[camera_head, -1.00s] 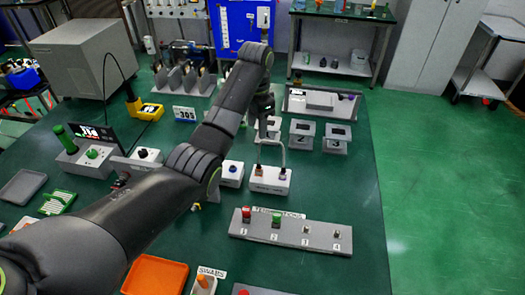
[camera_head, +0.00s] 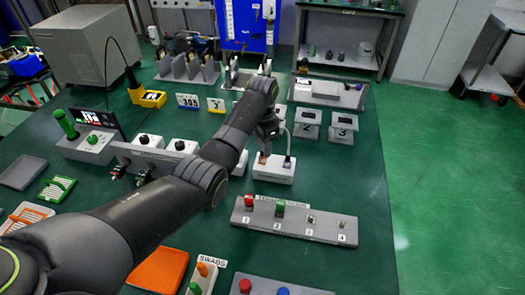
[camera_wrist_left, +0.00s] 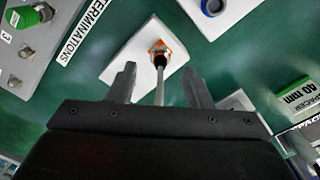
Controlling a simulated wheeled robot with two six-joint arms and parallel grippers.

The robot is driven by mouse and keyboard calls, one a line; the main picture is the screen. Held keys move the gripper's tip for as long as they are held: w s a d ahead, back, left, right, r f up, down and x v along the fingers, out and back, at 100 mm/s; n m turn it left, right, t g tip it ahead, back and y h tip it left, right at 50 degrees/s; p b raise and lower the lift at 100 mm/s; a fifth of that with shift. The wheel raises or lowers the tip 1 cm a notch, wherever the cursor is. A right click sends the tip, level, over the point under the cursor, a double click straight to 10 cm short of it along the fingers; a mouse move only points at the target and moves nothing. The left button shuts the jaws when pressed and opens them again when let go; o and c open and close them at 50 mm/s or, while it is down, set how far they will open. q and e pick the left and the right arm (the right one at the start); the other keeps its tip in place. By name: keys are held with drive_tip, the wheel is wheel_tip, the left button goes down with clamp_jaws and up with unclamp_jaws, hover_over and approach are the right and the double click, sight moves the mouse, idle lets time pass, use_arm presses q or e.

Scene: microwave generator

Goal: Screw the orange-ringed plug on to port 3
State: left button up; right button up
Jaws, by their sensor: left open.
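The orange-ringed plug (camera_wrist_left: 158,48) stands in a white block (camera_wrist_left: 125,62), with a pale cable running from it. In the head view it is the small orange-brown fitting (camera_head: 262,157) on the left of the white block. My left gripper (camera_head: 266,138) is open just above that block. In the left wrist view its fingers (camera_wrist_left: 160,88) stand either side of the cable, with the plug a little beyond the tips. Port 3 (camera_head: 311,219) is a bare silver connector on the grey terminations strip (camera_head: 240,217); it also shows in the wrist view (camera_wrist_left: 26,52). My right gripper is out of view.
The strip also bears a red cap (camera_head: 249,201), a green cap (camera_head: 280,208) and bare port 4 (camera_head: 342,224). Grey numbered stands (camera_head: 342,128) are behind the white block. An orange tray (camera_head: 158,270) is near the front. The table's right side is fairly clear.

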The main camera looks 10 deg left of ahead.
sight(262, 151)
use_arm(q)
wheel_tip(262, 151, down, 3)
drive_tip(key=shift+r, duration=0.2)
drive_tip(key=shift+f, duration=0.5)
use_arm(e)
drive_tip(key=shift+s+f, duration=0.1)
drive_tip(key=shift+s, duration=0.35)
use_arm(q)
clamp_jaws()
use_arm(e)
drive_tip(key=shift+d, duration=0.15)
